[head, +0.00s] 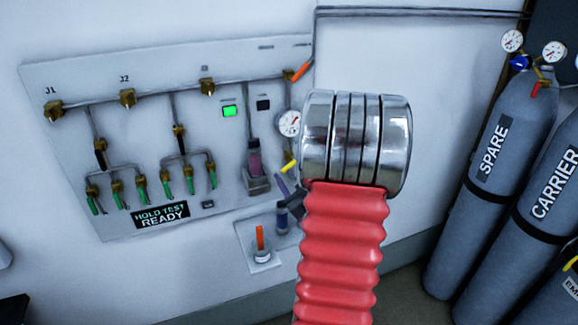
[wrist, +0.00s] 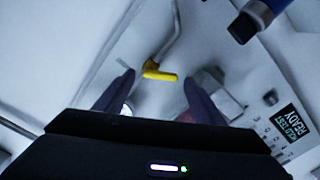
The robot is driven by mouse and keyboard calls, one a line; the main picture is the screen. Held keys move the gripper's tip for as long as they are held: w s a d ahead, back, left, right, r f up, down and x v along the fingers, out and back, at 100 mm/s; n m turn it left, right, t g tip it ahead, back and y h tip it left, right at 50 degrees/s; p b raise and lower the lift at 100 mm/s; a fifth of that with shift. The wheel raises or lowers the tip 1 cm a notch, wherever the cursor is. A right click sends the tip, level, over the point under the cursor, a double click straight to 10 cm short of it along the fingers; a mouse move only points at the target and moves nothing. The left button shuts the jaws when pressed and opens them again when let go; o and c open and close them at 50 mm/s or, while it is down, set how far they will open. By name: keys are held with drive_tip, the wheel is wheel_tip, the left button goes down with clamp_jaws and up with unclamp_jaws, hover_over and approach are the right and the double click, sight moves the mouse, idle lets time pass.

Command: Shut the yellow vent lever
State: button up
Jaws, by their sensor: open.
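The yellow vent lever (wrist: 160,75) shows in the wrist view, joined to a bent grey pipe on the wall panel. In the head view the yellow lever (head: 289,166) is a short tilted piece at the panel's right, under a round gauge. My gripper (wrist: 157,82) is open, with one dark finger on each side of the lever in the picture. The lever appears between or just beyond the fingertips; I cannot tell whether they touch it. In the head view my arm hides most of the gripper.
The white wall panel (head: 110,85) carries brass fittings, green-handled valves and a "HOLD TEST READY" sign (head: 161,214). A round gauge (head: 290,123) and an orange lever (head: 302,69) are above the yellow lever. A lower plate holds an orange-topped fitting (head: 261,243). Grey gas cylinders (head: 495,145) stand at right.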

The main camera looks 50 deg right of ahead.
sight(289, 166)
drive_tip(key=shift+x, duration=1.7)
drive_tip(key=shift+c, duration=0.4)
drive_tip(key=c, duration=0.9)
drive_tip(key=shift+d, duration=0.2)
drive_tip(key=shift+c, duration=0.4)
drive_tip(key=shift+a, duration=0.1)
drive_tip(key=shift+a, duration=0.1)
